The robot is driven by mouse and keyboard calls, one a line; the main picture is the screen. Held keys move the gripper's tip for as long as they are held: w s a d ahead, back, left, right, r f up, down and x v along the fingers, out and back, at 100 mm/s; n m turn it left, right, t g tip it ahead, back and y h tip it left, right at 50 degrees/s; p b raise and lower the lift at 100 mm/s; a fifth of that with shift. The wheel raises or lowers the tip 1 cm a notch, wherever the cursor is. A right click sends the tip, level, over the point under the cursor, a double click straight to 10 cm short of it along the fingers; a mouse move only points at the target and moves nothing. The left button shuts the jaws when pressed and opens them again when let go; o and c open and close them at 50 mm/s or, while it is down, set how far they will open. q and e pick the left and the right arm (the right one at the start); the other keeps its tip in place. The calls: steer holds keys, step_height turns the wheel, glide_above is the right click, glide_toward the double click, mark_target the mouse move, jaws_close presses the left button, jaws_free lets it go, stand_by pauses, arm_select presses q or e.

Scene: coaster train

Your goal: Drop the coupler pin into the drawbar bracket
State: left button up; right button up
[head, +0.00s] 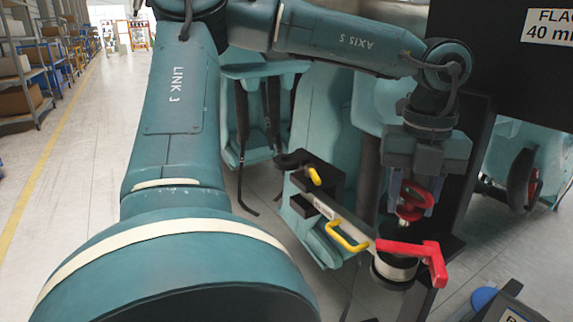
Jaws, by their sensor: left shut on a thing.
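My left gripper (413,196) points down at the right of the head view, shut on a red looped handle, which I take to be the coupler pin (411,207). The pin's shaft is not clear to see. Below it is a dark round fitting with a silver band (396,268), beside a red angled lever (432,258). A flat metal bar (357,224) with a yellow handle (347,238) runs from a black bracket (318,178) towards this fitting. I cannot tell which part is the drawbar bracket, or whether the pin touches the fitting. My right gripper is not in view.
Teal coaster seats (327,115) with black straps stand behind the bar. A dark panel with a white label (548,26) is at the upper right. A screen (512,308) shows at the lower right. Shelves (22,65) line the left, beside clear floor (65,200).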

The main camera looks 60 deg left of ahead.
mark_target(408, 210)
arm_select(q)
steer(key=shift+f+b, duration=1)
steer(key=shift+f, duration=0.2)
steer(key=shift+f+b, duration=0.45)
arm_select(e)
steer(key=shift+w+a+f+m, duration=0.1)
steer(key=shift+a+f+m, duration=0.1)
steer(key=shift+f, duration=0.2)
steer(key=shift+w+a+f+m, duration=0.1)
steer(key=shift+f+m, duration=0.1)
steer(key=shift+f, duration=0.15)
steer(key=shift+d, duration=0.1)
arm_select(q)
steer(key=o, duration=1)
steer(key=shift+c, duration=0.2)
steer(key=o, duration=0.4)
steer(key=shift+c, duration=0.2)
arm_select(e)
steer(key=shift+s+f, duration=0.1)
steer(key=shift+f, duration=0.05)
arm_select(q)
step_height(408, 210, up, 12)
steer(key=shift+r+p, duration=0.15)
steer(key=shift+p, duration=0.2)
steer(key=shift+r, duration=0.45)
